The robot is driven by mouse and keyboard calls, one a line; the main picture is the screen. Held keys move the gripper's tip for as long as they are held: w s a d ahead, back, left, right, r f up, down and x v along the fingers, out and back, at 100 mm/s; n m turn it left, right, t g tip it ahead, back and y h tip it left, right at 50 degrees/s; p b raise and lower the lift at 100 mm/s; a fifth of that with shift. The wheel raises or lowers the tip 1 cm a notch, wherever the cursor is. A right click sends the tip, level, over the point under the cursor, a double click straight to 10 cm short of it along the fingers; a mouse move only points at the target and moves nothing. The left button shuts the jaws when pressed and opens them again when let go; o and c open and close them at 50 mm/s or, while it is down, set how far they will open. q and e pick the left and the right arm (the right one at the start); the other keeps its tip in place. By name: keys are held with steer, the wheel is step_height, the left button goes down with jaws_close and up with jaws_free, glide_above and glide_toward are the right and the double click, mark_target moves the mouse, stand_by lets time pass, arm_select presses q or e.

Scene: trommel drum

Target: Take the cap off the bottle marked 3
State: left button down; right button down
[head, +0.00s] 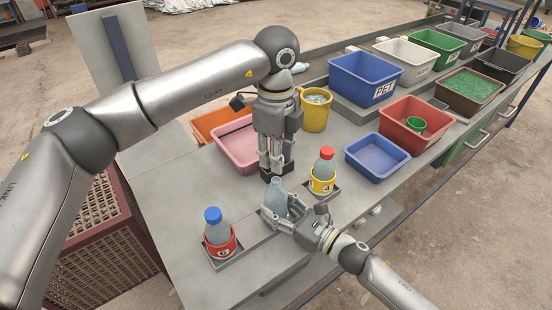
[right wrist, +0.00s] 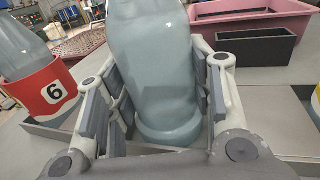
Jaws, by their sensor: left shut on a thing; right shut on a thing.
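A grey-blue bottle (head: 277,197) stands upright at the near middle of the table, and no number shows on it. My right gripper (head: 279,214) is shut around its lower body; the bottle also fills the middle of the right wrist view (right wrist: 155,70). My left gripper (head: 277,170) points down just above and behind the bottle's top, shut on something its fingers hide. I cannot tell whether that is the cap. A blue-capped bottle (head: 217,228) has a red band marked 6.
A small black box (right wrist: 258,48) stands before the pink bin (head: 237,150). An orange bin (head: 213,125), a yellow mug (head: 314,112) and a blue tray (head: 377,157) are nearby. Several bins line the back right.

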steer(key=c, duration=0.6)
jaws_free()
